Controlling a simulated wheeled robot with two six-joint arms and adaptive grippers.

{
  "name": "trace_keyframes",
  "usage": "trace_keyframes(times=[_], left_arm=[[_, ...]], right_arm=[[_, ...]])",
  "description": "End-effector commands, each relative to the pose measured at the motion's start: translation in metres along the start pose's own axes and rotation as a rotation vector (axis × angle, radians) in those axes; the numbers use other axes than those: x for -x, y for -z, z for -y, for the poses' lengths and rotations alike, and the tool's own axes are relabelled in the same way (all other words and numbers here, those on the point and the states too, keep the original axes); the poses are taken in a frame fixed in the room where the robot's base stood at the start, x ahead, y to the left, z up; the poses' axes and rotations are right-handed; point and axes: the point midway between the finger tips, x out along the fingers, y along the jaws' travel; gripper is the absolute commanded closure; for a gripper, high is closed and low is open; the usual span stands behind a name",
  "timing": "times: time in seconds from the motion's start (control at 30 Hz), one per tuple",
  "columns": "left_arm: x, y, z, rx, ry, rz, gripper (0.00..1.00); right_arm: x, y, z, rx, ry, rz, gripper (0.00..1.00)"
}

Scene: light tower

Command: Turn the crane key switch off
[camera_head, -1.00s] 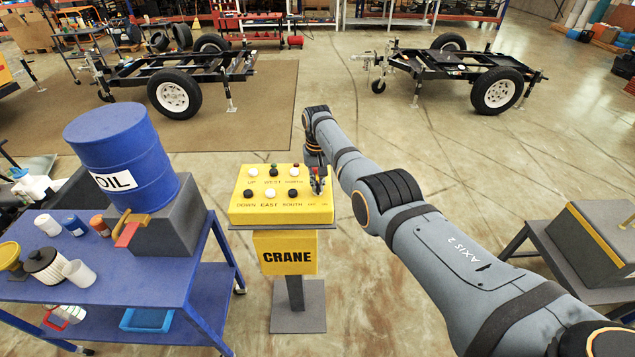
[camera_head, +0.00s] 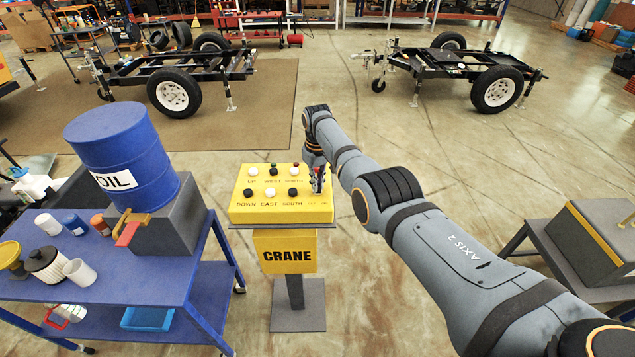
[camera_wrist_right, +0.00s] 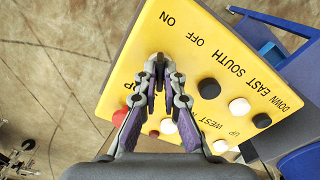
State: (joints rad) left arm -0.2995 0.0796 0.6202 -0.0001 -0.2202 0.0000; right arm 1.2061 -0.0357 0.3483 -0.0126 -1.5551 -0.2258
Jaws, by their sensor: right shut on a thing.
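The yellow crane control box (camera_head: 246,211) stands on a post with a CRANE sign, left of centre in the head view. It also fills much of the right wrist view (camera_wrist_right: 205,45). Its top bears several black and white buttons and the words OFF and ON. My right gripper (camera_head: 317,190) is over the right end of the box top, by the OFF and ON marks. In the right wrist view its fingers (camera_wrist_right: 160,68) are close together at the box face. My left gripper is not in view.
A blue cart (camera_head: 100,285) with a blue oil drum (camera_head: 120,150) stands left of the box. A table with a grey box (camera_head: 592,235) is at the right. Two trailer frames stand farther back. Open floor lies behind the box.

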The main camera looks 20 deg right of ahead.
Motion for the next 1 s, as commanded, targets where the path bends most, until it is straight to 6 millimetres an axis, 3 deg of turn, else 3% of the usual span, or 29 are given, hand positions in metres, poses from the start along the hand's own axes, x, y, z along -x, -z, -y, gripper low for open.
trace_keyframes(times=[0.23,0.27,0.4,0.73,0.87,1.0], left_arm=[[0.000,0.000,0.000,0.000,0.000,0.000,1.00],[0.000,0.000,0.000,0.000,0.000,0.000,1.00],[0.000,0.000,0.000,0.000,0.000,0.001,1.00],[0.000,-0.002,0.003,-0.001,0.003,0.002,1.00],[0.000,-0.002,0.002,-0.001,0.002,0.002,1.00],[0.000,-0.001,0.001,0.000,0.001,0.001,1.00]], right_arm=[[0.001,0.001,0.000,0.001,-0.001,-0.003,1.00],[0.001,0.001,0.000,0.001,-0.001,-0.003,0.90],[0.001,0.001,0.000,0.000,-0.001,-0.002,0.71],[0.002,0.001,0.000,-0.001,-0.001,-0.002,0.70],[0.017,0.001,0.000,-0.001,-0.001,-0.004,0.70],[0.051,0.001,0.000,0.000,-0.002,-0.007,0.70]])
